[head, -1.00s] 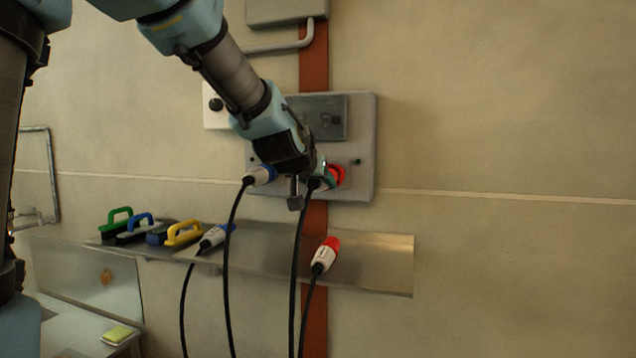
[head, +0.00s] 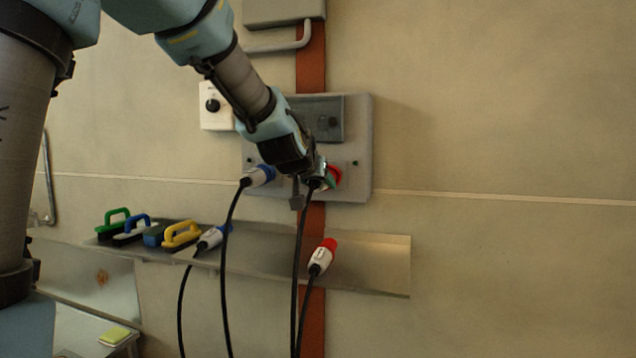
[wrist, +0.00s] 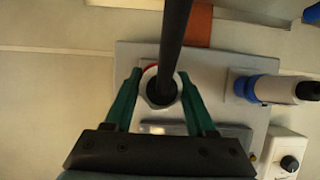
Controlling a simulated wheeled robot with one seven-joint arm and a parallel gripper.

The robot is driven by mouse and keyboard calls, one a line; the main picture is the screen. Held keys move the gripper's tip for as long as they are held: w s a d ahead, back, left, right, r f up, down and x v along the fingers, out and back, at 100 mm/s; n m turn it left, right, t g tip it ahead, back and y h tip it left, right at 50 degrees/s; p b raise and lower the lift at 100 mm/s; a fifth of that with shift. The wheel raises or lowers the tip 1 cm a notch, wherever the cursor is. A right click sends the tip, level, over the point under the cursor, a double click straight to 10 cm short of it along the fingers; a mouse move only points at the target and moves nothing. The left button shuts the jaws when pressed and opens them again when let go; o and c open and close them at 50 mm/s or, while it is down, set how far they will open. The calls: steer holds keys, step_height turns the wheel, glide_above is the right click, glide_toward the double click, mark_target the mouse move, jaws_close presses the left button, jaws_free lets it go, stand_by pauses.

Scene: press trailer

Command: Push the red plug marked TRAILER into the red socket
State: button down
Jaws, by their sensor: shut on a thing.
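My gripper (head: 326,181) is at the wall panel, right in front of the red socket (head: 335,172), partly covering it. In the wrist view its two green fingers (wrist: 160,80) are shut on a plug with a pale round body (wrist: 150,95) and a thick black cable. A bit of red shows just beyond the plug in the wrist view. The plug points at the panel; how deep it sits in the socket is hidden. A second red-and-white plug (head: 322,256) lies on the metal shelf. I cannot read any marking on either plug.
A blue plug (head: 261,176) sits in the panel (head: 361,150) just left of my gripper. Another blue plug (head: 212,238) and several brushes (head: 181,234) lie on the shelf (head: 385,265). Black cables hang down in front of the shelf. The wall to the right is clear.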

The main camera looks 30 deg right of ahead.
steer(key=shift+w+d+p, duration=0.4)
steer(key=shift+w+d, duration=0.6)
steer(key=shift+c, duration=0.7)
jaws_free()
